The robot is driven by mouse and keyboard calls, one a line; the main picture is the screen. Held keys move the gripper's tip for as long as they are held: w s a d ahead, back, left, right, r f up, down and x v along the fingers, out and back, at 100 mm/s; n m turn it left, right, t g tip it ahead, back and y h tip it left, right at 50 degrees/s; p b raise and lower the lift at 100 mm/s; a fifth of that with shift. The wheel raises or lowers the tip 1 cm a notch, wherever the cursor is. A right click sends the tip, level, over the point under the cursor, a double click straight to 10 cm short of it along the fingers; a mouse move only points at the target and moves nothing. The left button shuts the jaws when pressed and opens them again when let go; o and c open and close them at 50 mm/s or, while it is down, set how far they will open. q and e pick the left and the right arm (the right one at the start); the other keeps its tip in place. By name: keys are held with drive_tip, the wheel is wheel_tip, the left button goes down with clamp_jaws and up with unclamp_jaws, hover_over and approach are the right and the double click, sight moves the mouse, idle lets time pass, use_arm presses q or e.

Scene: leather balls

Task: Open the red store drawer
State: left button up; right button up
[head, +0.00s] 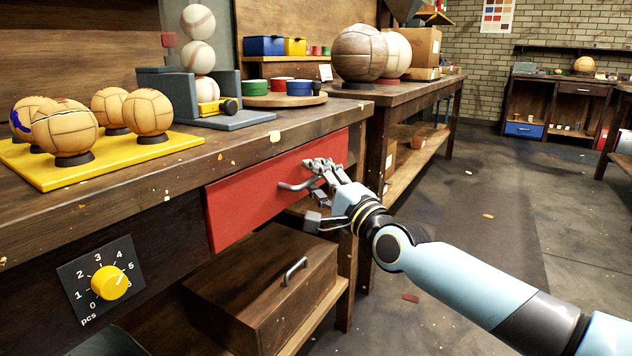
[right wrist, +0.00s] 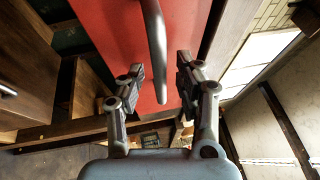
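The red store drawer (head: 265,190) is set under the top of the wooden workbench. Its red front also fills the upper middle of the right wrist view (right wrist: 115,25). I cannot tell whether it stands slightly out. Its grey bar handle (head: 292,186) is on the front, partly hidden by my gripper. My right gripper (head: 318,185) is at the handle. In the right wrist view its two fingers (right wrist: 158,75) are apart, with the handle (right wrist: 156,40) running between them; I see a gap on both sides. My left gripper is in neither view.
A brown wooden chest (head: 255,290) with a metal handle sits on the shelf below. A panel with a yellow dial (head: 110,283) is on the bench front at left. A yellow tray (head: 50,178) of leather balls stands on the bench. The floor (head: 480,220) at right is mostly clear.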

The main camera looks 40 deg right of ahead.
clamp_jaws()
idle(0.6)
